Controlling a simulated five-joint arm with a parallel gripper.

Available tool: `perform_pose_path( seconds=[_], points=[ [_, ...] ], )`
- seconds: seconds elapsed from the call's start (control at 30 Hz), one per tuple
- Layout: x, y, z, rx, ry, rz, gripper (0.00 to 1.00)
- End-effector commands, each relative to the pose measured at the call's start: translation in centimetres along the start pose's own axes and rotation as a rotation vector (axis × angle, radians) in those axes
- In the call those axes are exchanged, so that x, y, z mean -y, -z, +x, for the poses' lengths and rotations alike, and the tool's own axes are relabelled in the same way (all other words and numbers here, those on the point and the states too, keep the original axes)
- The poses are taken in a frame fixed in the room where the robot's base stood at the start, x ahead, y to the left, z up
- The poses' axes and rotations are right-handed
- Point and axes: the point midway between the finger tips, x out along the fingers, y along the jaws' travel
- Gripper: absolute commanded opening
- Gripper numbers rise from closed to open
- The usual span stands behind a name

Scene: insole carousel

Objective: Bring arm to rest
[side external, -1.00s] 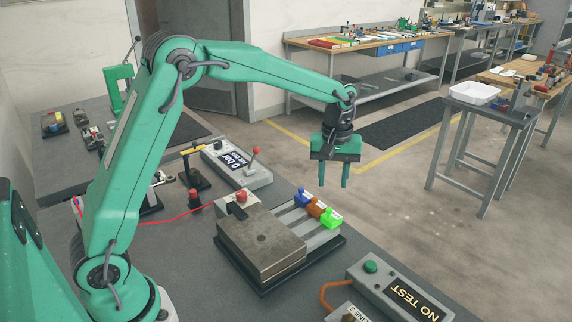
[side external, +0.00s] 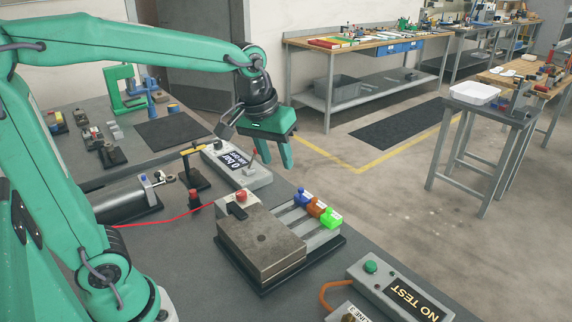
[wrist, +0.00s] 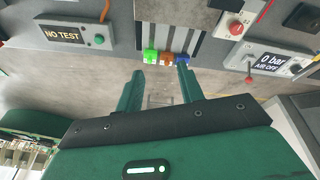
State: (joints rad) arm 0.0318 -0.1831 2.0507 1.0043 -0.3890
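My gripper (side external: 274,160) is raised above the bench in the side external view, tilted, with its two green fingers pointing down. The fingers are apart with nothing between them. It hangs in the air behind the metal block fixture (side external: 260,238) and near the "0 bar" box (side external: 236,163). In the wrist view the fingers (wrist: 159,82) also stand apart and empty, with the fixture's coloured tabs beyond them.
Blue (side external: 301,196), orange (side external: 315,207) and green (side external: 329,218) tabs sit at the ends of the fixture's rails. A "NO TEST" box (side external: 400,290) stands at the front right. A red-knobbed post (side external: 194,199) with a red line is left of the fixture.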

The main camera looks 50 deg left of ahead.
Motion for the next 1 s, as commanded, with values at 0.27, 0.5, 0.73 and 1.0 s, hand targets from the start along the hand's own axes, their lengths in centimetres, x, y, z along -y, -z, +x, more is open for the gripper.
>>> perform_pose_path(
  seconds=[0.27,0.5,0.73,1.0],
  points=[
    [2.2,-4.4,-2.0,-0.083,-0.023,0.130,0.38],
    [4.0,-8.2,-2.5,-0.153,-0.032,0.244,0.38],
    [5.2,-10.8,-2.2,-0.205,-0.033,0.328,0.38],
    [5.6,-11.7,-2.0,-0.222,-0.031,0.360,0.38]
  ],
)
